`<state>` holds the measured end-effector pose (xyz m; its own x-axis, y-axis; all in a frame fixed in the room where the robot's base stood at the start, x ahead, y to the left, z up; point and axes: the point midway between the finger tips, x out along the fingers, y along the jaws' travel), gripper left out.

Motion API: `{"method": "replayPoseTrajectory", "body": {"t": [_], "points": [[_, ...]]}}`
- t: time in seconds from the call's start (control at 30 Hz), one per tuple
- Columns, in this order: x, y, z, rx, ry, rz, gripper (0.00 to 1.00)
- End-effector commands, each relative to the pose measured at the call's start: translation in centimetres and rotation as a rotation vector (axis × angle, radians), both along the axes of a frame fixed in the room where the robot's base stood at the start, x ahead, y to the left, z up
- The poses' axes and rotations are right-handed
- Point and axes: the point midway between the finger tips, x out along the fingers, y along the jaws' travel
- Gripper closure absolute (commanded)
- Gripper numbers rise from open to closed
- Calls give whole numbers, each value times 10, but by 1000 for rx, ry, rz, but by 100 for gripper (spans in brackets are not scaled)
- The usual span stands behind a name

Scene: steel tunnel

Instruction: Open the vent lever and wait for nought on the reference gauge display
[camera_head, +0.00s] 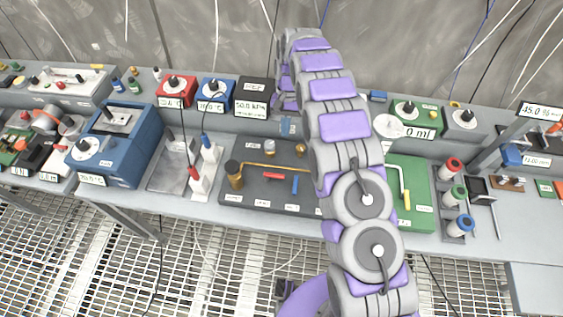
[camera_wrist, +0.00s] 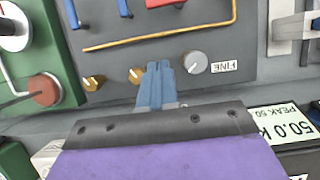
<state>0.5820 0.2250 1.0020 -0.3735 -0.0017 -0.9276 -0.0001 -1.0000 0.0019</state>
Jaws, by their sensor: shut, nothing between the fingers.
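The dark pressure panel (camera_head: 250,200) carries a red lever (camera_head: 273,176) and a blue lever (camera_head: 295,184). Their labels are too small to read, so I cannot tell which is the vent lever. In the wrist view, a red lever (camera_wrist: 163,3) and two blue levers (camera_wrist: 124,8) (camera_wrist: 72,14) are cut off at the top edge. The black gauge display (camera_head: 252,100) reads about 50.0 kPa; the wrist view shows "50.0 k" and "PEAK 50" (camera_wrist: 283,127). My gripper (camera_wrist: 162,68) is shut and empty beside the silver FINE knob (camera_wrist: 195,62), apart from the levers.
A brass pipe (camera_wrist: 160,38) runs across the panel. Brass knobs (camera_wrist: 94,82) stand near my fingers. A red box (camera_head: 176,90) and blue box (camera_head: 214,92) stand left of the display. A green board (camera_head: 418,200) lies right of the panel, partly hidden by my arm.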

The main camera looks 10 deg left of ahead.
Motion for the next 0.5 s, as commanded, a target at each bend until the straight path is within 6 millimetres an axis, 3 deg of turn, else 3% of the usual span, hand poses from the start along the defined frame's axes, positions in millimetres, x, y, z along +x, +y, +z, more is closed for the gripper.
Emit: {"method": "replayPoseTrajectory", "body": {"t": [0.33,0.5], "points": [[0,0,-1,0,0,0,100],[-6,0,-15,0,-1,0,100]]}}
